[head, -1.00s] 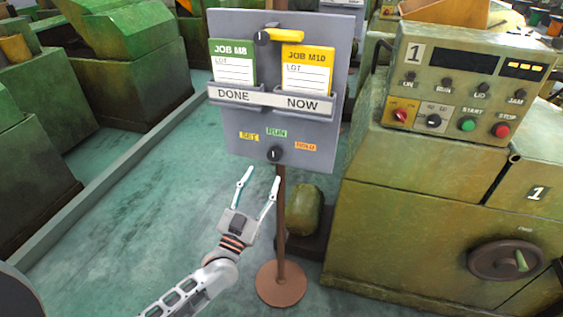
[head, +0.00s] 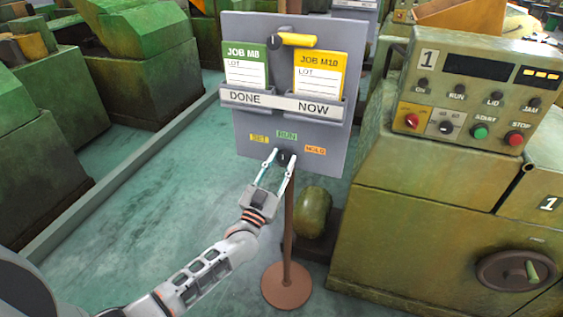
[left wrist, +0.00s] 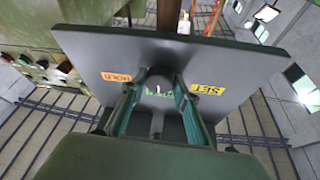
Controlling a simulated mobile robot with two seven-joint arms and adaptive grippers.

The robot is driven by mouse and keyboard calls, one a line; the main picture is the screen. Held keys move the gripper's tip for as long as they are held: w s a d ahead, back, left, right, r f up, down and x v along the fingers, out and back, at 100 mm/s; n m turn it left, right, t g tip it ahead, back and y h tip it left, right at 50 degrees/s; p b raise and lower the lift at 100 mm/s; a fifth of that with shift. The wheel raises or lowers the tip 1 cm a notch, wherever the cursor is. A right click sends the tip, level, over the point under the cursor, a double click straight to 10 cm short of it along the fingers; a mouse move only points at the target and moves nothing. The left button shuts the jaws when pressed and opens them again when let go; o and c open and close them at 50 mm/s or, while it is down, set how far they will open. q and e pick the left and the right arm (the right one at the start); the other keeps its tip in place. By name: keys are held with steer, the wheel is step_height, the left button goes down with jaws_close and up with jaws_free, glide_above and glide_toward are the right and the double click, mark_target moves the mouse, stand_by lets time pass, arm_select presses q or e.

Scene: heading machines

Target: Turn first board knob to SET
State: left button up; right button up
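The grey board (head: 240,150) stands on a brown post and has a small dark knob (head: 284,158) near its bottom edge. Around the knob are a yellow SET label (head: 259,139) at left, a green RUN label (head: 287,135) above and an orange HOLD label (head: 315,150) at right. The knob's pointer is too small to read for sure. My left gripper (head: 281,161) is open, with its fingertips at the board's lower edge, one on each side of the knob. The left wrist view shows the knob (left wrist: 158,82) between the spread fingers, with no clear contact. My right gripper is out of view.
A green machine with a control panel (head: 470,95) stands close at right. The floor at left is clear.

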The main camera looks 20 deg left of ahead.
arm_select(q)
steer(key=shift+c, duration=1.4)
steer(key=shift+n, duration=0.3)
steer(key=n+y, duration=0.2)
steer(key=n, duration=0.1)
steer(key=n+y, duration=0.2)
steer(key=n, duration=0.1)
steer(key=shift+d, duration=0.2)
steer(key=n+y+p, duration=0.1)
steer(key=n+y, duration=0.1)
steer(key=n, duration=0.2)
steer(key=n+y+p, duration=0.1)
steer(key=n+y, duration=0.1)
steer(key=n, duration=0.2)
steer(key=shift+d+n+g+p, duration=0.1)
steer(key=shift+n+g+p, duration=0.2)
steer(key=shift+g+p, duration=0.1)
steer(key=shift+n+g+y+p, duration=0.3)
steer(key=shift+n+y+p, duration=0.1)
steer(key=shift+n, duration=0.8)
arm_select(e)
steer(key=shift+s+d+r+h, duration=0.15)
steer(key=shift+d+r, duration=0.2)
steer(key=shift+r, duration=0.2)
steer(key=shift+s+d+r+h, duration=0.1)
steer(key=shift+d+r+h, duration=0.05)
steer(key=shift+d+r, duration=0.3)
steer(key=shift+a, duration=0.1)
